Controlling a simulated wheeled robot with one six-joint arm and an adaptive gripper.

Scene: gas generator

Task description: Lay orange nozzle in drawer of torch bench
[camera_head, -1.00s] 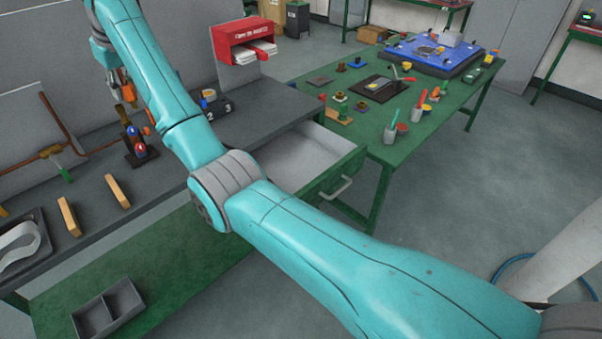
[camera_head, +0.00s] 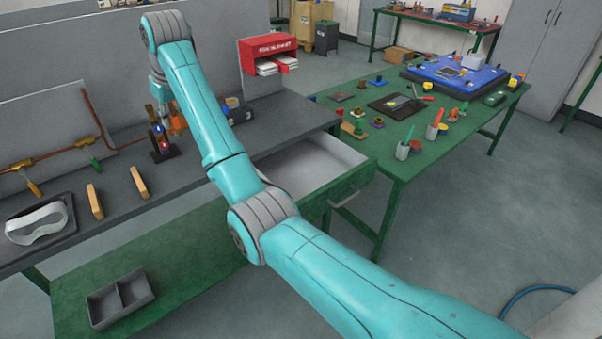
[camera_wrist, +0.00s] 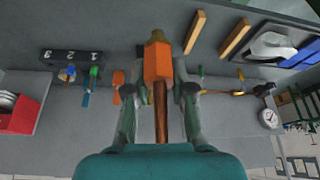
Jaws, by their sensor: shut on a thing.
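The orange nozzle (camera_wrist: 157,62) is between my gripper's fingers in the wrist view, with a brass-coloured end and a copper-coloured stem. My gripper (camera_wrist: 158,90) is shut on it, above the grey bench top. In the head view my gripper is above the back of the torch bench (camera_head: 268,135), largely hidden by my arm. The drawer (camera_head: 318,165) at the bench's right end is pulled open. Its visible pale inside looks empty; my arm hides part of it. The gripper is to the left of the drawer, apart from it.
A red paper box (camera_head: 268,52) stands behind the bench. Blue and red fittings stand on a dark stand (camera_head: 163,153). Two wooden blocks (camera_head: 139,182) and white goggles (camera_head: 38,222) lie at left. A grey divided tray (camera_head: 120,298) sits on the lower shelf. A crowded green table (camera_head: 455,130) adjoins at right.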

